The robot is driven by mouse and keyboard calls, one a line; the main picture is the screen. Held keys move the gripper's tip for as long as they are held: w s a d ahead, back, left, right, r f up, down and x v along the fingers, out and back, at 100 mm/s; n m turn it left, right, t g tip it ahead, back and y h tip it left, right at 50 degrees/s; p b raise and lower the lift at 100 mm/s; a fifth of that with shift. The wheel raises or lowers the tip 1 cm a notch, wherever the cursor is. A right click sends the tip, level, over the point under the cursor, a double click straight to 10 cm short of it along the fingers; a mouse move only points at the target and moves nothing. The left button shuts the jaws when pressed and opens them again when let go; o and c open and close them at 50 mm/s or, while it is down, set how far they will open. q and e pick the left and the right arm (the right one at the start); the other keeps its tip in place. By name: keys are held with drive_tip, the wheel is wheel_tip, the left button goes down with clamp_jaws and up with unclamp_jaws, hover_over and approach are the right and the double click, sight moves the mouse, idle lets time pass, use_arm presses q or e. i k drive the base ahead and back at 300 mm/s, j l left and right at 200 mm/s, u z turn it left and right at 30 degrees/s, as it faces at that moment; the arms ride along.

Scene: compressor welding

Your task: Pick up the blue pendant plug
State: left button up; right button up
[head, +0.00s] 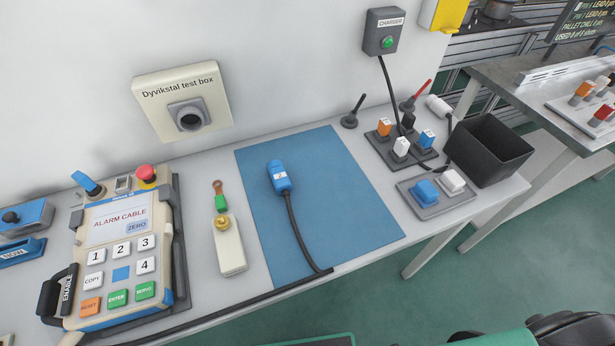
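The blue pendant plug (280,178) lies on the blue mat (350,205) on the bench, in the upper left part of the mat. It has a small white label. Its dark cable (301,236) runs from the plug down to the mat's front edge, where it meets a black cable or strip along the bench edge. The teach pendant (123,225) stands to the left, its screen reading "ALARM CABLE". The Dyvikstal test box (182,100) with a round dark socket is on the wall behind. Neither of my grippers shows in this view.
A key-like tool with a green band (222,202) and a pale block with a brass knob (229,246) lie left of the mat. Right are a dark tray of coloured plugs (372,150), a grey tray (430,209) and a black bin (487,150). The mat's right side is clear.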

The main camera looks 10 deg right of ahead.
sight(283, 186)
drive_tip(key=k+l, duration=0.15)
drive_tip(key=l, duration=0.25)
drive_tip(key=k+l, duration=0.1)
drive_tip(key=l, duration=0.25)
drive_tip(key=k+l+z, duration=0.1)
drive_tip(key=l, duration=0.3)
drive_tip(key=k+l, duration=0.15)
drive_tip(key=l, duration=0.2)
drive_tip(key=k+l+z, duration=0.1)
drive_tip(key=l, duration=0.3)
